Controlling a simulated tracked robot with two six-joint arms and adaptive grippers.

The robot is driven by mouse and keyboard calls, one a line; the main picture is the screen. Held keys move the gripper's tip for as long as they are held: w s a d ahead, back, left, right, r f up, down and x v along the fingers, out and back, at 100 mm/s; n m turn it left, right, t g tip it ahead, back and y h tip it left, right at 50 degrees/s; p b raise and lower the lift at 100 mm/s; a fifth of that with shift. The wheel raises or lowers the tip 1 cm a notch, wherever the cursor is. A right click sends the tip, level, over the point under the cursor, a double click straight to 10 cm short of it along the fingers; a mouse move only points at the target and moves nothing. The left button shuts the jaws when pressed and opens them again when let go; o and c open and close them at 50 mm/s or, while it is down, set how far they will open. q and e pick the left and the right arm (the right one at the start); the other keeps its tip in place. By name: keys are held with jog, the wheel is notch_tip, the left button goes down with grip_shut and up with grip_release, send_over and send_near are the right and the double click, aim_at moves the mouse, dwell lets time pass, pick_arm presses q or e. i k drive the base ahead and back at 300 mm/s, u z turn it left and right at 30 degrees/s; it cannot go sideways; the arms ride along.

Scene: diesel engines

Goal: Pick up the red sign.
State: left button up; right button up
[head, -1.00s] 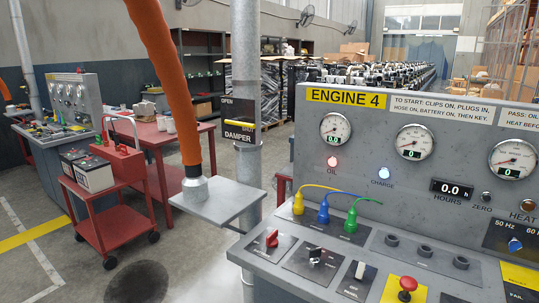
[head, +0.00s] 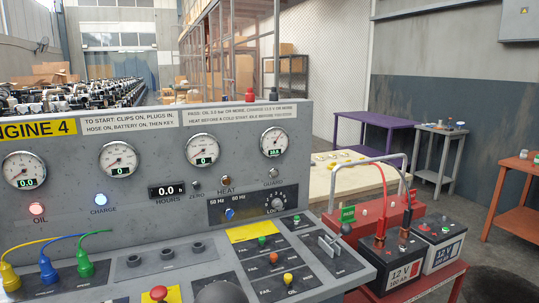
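I cannot clearly make out a red sign in the head view. A small green sign (head: 348,213) shows at the left end of a red box (head: 372,218) behind the batteries on the right. A small red patch near that box's right end is too small to tell apart from it. Neither of my grippers is in view.
The grey Engine 4 console (head: 130,200) with gauges and plugs fills the left and middle. Two 12 V batteries (head: 397,262) stand on a red trolley (head: 452,277). Behind are a pale table (head: 335,180), a purple table (head: 378,120) and an orange table (head: 515,217).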

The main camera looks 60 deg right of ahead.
aim_at(413, 192)
jog(key=u, duration=0.5)
jog(key=i, duration=0.2)
jog(key=z, duration=3.35)
jog(key=i, duration=0.65)
jog(key=u, duration=0.2)
jog(key=k, duration=0.55)
jog(key=z, duration=0.3)
jog(key=i, duration=0.45)
jog(key=u, duration=0.2)
